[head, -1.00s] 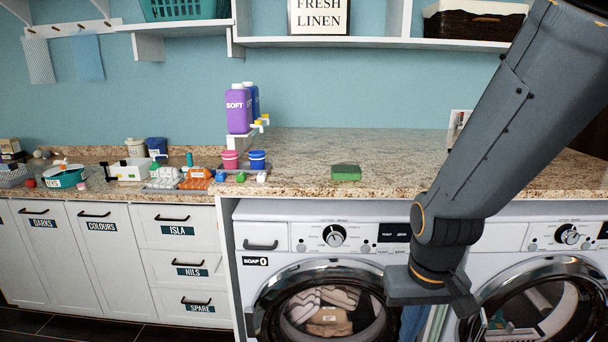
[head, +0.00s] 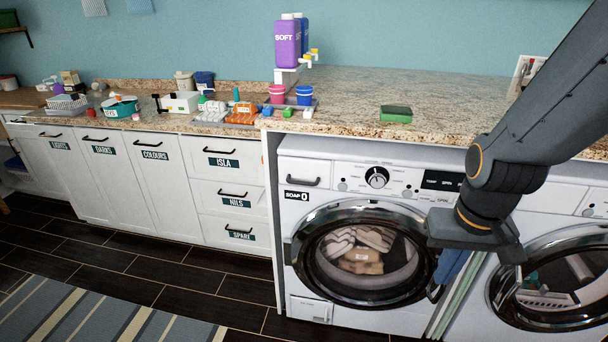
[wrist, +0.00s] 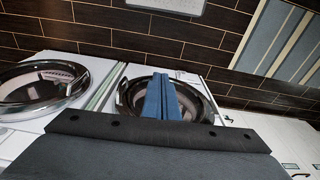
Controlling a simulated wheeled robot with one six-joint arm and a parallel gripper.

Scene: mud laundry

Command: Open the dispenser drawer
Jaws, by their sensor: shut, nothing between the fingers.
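The dispenser drawer (head: 303,174) is at the upper left of the left washing machine's front. It has a dark bar handle and a "SOAP 0" label below, and it looks closed, flush with the panel. My gripper (head: 450,272) is in front of the right side of the same machine, lower than the drawer and well to its right. Its blue fingers are together with nothing between them. The wrist view shows the fingers (wrist: 162,95) pointing down past the round door; the drawer is not visible there.
The left machine's round door (head: 360,255) is closed with laundry inside. A second washer (head: 550,285) stands at the right. The dark floor (head: 120,265) is clear beside a striped rug (head: 95,325).

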